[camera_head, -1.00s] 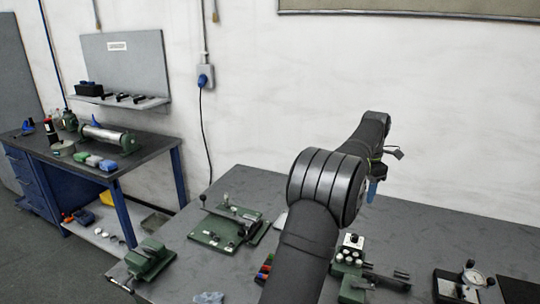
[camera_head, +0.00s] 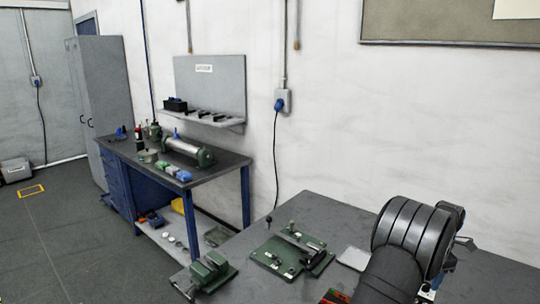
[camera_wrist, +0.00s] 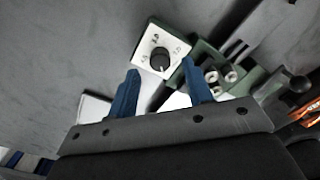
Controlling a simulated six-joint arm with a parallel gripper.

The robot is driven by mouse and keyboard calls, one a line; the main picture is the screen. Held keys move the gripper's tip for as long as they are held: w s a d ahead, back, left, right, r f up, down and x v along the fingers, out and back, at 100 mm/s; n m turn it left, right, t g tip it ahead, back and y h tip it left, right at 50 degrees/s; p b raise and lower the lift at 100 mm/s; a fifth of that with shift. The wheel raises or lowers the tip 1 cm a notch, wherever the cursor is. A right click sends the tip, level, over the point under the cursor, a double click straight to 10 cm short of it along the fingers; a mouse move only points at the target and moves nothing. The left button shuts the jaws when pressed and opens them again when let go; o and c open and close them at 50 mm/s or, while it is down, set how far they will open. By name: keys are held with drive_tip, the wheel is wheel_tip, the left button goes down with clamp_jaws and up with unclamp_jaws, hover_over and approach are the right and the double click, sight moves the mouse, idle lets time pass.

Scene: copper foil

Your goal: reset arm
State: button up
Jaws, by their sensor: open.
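My gripper (camera_wrist: 160,95) shows in the wrist view with its two blue fingers spread apart and nothing between them. It is above the grey table (camera_wrist: 60,50).
A green fixture (camera_head: 292,254) and a green vise (camera_head: 208,272) stand on the near table (camera_head: 340,215). A second bench (camera_head: 225,160) on the left holds a metal roller (camera_head: 185,148) and small tools. Open floor (camera_head: 60,240) lies at the left.

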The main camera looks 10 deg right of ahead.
drive_tip(key=shift+f, duration=1.45)
wheel_tip(320, 180, up, 18)
drive_tip(key=f, duration=0.1)
wheel_tip(320, 180, down, 17)
drive_tip(key=shift+f, duration=0.1)
drive_tip(key=m, duration=0.8)
drive_tip(key=shift+m, duration=0.4)
drive_tip(key=m, duration=0.4)
drive_tip(key=shift+m, duration=2.1)
